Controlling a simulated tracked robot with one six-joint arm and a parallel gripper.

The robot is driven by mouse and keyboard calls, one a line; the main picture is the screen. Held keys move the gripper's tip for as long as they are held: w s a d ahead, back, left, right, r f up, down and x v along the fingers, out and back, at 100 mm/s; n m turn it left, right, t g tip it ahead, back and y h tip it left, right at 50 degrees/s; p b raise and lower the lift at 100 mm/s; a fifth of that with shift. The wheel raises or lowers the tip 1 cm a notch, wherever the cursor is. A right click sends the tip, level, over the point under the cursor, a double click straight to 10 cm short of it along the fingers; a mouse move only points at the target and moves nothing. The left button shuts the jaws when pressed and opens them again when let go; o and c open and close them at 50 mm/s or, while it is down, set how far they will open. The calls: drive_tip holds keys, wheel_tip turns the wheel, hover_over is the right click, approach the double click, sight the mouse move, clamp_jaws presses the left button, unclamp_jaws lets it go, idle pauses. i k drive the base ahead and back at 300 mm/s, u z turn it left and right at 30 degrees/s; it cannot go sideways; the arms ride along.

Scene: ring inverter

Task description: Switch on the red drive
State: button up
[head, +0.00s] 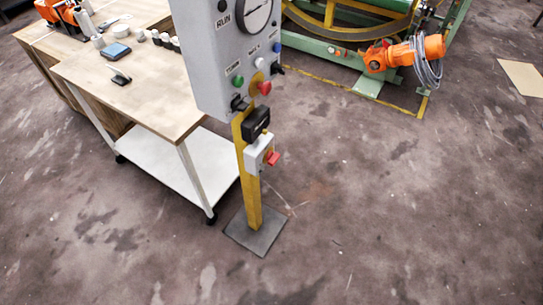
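A grey control box (214,60) stands on a yellow post (250,185) with a dark base plate. Its face has a RUN label, a round dial (257,14), a blue button (276,47), a green button (238,80), a white knob (260,63) and a red knob (264,88). Lower on the post are a black box (257,123) and a white box (257,152) with a red handle (272,159). An orange motor (415,52) with a grey cable coil is on the green machine; I see no clearly red drive. My gripper is not in view.
A wooden-topped trolley (150,110) with small items stands left of the post. The green ring machine (345,55) is at the back, with yellow floor lines around it. The stained floor (400,210) in front and right of the post is clear.

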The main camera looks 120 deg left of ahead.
sight(272, 158)
drive_tip(key=u, duration=3.8)
drive_tip(key=i, duration=1)
drive_tip(key=z, duration=0.05)
